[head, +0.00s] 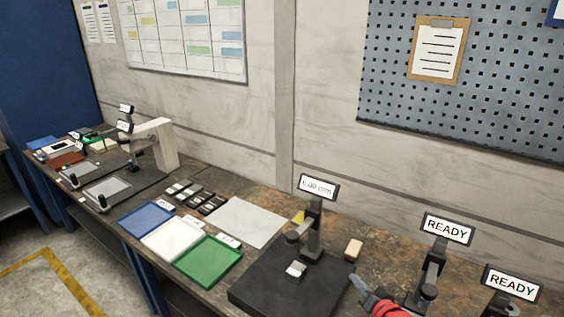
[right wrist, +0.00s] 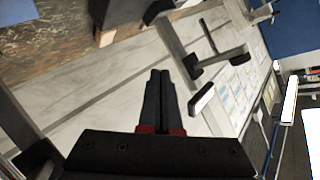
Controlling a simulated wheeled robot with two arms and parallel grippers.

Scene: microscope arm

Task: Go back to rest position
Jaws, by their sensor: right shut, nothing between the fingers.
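My right gripper (head: 358,283) is at the lower right of the head view, beside the black base plate (head: 284,284) of a measuring stand. In the right wrist view its two fingers (right wrist: 159,84) lie together, shut and empty. The stand carries a display reading about 0.00 (head: 319,187), and a small pale block (head: 296,269) is on its base plate. My left gripper is not in view.
Two devices with READY signs (head: 446,229) stand right of my gripper. Blue (head: 146,220), white and green trays (head: 208,262) and a grey sheet (head: 238,221) lie left of the stand. A tan block (head: 353,249) is behind the gripper. A white-armed device (head: 160,140) stands farther left.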

